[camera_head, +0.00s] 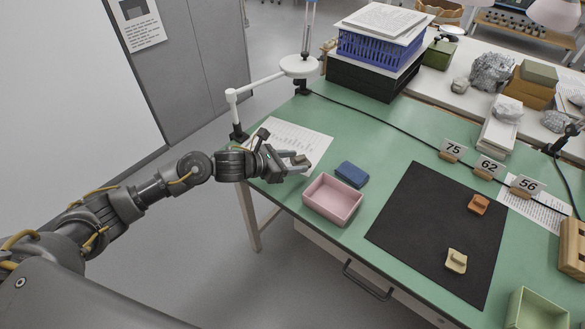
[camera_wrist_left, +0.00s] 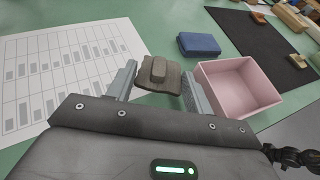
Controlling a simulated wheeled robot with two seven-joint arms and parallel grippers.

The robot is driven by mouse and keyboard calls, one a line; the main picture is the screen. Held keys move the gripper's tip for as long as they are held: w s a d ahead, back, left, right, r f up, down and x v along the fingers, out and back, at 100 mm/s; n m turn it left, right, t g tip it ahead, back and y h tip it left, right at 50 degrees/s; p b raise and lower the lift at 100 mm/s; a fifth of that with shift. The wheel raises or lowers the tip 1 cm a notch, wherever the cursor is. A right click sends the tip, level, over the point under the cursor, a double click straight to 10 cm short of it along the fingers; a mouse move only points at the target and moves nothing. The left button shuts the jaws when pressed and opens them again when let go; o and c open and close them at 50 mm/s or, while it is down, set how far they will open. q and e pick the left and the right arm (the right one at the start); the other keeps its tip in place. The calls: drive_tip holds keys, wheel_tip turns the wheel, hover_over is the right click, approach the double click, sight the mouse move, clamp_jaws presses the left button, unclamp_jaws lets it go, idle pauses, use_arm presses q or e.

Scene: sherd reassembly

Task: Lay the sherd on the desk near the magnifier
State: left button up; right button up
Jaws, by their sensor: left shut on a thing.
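My left gripper (camera_head: 298,162) is shut on a dark grey-brown sherd (camera_wrist_left: 160,74), which has a raised lump on top. The sherd (camera_head: 301,160) also shows between the fingertips in the head view, over the desk by the edge of the printed sheet. I cannot tell whether it touches the surface. The magnifier (camera_head: 300,66), a white round head on a jointed arm, is clamped at the desk's left edge, behind the gripper. The green desk (camera_head: 375,135) shows around them. My right gripper is not in view.
A pink tray (camera_head: 332,199) and a blue block (camera_head: 351,174) stand just right of the gripper. A black mat (camera_head: 430,230) carries an orange sherd (camera_head: 478,204) and a cream sherd (camera_head: 456,260). The printed sheet (camera_head: 293,140) lies at the left. Dark and blue crates stand behind.

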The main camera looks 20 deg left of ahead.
use_arm(q)
drive_tip(key=shift+w+a+f, duration=0.15)
drive_tip(key=shift+w+f, duration=0.05)
drive_tip(key=shift+f, duration=0.1)
wheel_tip(320, 180, down, 2)
drive_tip(key=shift+f+p, duration=0.15)
drive_tip(key=shift+p, duration=0.2)
drive_tip(key=shift+f, duration=0.3)
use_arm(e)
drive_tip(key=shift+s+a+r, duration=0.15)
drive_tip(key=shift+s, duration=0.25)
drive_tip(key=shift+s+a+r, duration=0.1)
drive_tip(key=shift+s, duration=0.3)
use_arm(q)
drive_tip(key=shift+f, duration=0.15)
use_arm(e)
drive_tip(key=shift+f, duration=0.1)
use_arm(q)
drive_tip(key=shift+f, duration=0.1)
drive_tip(key=o, duration=1)
drive_tip(key=shift+c, duration=0.2)
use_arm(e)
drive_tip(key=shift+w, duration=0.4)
